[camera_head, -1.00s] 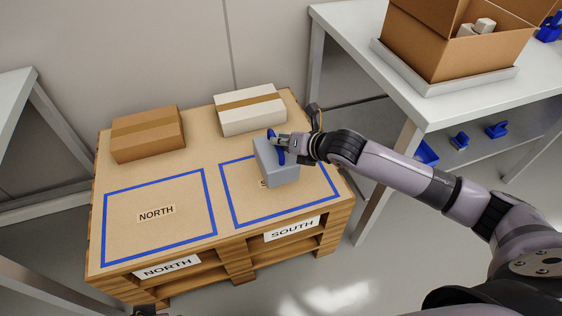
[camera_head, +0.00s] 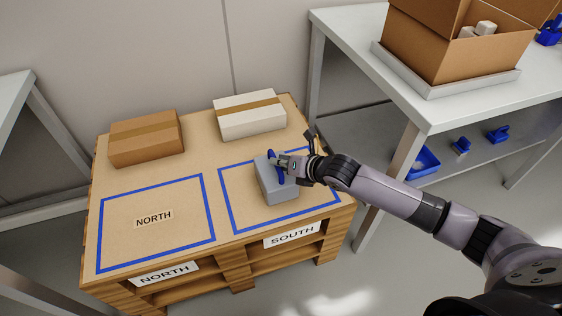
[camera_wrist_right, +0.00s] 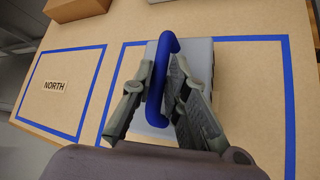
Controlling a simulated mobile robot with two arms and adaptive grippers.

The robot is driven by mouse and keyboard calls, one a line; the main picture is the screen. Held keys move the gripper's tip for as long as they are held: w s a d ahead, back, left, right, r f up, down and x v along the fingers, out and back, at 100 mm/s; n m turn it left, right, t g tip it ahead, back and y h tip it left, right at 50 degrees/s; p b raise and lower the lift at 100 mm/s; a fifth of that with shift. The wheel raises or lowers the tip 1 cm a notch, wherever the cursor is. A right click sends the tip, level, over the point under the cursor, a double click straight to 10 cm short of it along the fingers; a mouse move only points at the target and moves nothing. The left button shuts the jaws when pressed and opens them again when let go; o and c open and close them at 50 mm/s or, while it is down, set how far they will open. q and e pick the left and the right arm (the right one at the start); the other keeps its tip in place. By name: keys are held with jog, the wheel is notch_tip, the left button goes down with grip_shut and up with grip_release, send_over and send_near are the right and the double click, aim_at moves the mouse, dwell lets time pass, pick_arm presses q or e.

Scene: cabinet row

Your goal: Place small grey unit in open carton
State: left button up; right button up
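The small grey unit (camera_head: 278,188) is a grey box with a blue handle on top. It is over the South square of the pallet and hides the word marked there; I cannot tell whether it touches the surface. My right gripper (camera_head: 279,165) is at the handle. In the right wrist view the fingers (camera_wrist_right: 162,78) close in on both sides of the blue handle (camera_wrist_right: 156,100), with the grey box (camera_wrist_right: 200,52) beneath. The open carton (camera_head: 440,48) stands with flaps up on the table at upper right, with whitish pieces inside. My left gripper is out of view.
A brown taped box (camera_head: 147,138) and a white taped box (camera_head: 249,115) sit at the pallet's back. The North square (camera_head: 140,240) is empty. The carton stands on a grey tray (camera_head: 440,88) on a white table (camera_head: 345,45). Blue bins (camera_head: 425,162) are on its lower shelf.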

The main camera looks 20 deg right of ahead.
jog(key=o, duration=0.4)
